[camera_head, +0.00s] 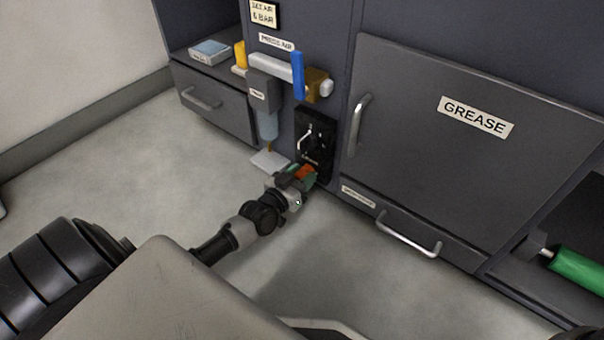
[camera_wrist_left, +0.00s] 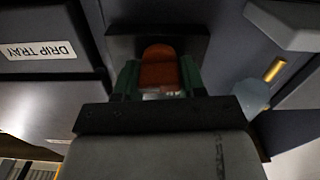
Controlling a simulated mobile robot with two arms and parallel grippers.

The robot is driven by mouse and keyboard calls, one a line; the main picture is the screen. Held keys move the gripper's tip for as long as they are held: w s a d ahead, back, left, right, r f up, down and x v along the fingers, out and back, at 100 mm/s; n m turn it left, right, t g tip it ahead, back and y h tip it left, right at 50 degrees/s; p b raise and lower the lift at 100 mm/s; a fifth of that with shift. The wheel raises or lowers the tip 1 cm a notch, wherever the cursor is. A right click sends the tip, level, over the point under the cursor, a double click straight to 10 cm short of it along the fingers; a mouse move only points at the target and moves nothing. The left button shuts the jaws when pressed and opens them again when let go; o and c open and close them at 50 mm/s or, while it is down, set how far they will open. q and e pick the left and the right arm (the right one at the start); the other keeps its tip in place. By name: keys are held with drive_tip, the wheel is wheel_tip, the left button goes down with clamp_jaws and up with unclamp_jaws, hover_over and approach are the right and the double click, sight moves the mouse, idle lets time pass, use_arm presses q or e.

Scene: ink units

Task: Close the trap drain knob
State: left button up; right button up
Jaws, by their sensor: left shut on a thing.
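The trap's clear bowl (camera_head: 267,126) hangs under a grey housing on the cabinet front. A small brass drain knob (camera_head: 268,148) points down from it; a brass piece (camera_wrist_left: 275,69) also shows at the right of the left wrist view. My left gripper (camera_head: 299,177), with green fingers, is low at the cabinet front, right of the bowl and apart from the brass knob. It is shut on an orange-red rounded part (camera_wrist_left: 158,68) in front of a dark block (camera_wrist_left: 189,45). The fingers hide its sides. My right gripper is not in view.
A black panel with a silver lever (camera_head: 306,139) is just above my left gripper. A blue handle (camera_head: 298,75) stands on the pipe above. A white pad (camera_head: 270,160) lies below the bowl. The GREASE door (camera_head: 450,150) and drawer handle (camera_head: 408,236) are to the right. Floor in front is clear.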

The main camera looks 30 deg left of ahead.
use_arm(q)
drive_tip(key=n+p, duration=0.1)
drive_tip(key=n, duration=0.2)
drive_tip(key=shift+r+p, duration=0.1)
drive_tip(key=shift+p, duration=0.2)
drive_tip(key=n+p, duration=0.1)
drive_tip(key=n, duration=0.4)
drive_tip(key=shift+a, duration=0.1)
drive_tip(key=n, duration=0.4)
drive_tip(key=shift+f, duration=0.25)
drive_tip(key=n, duration=0.4)
drive_tip(key=shift+n, duration=0.6)
drive_tip(key=o, duration=0.9)
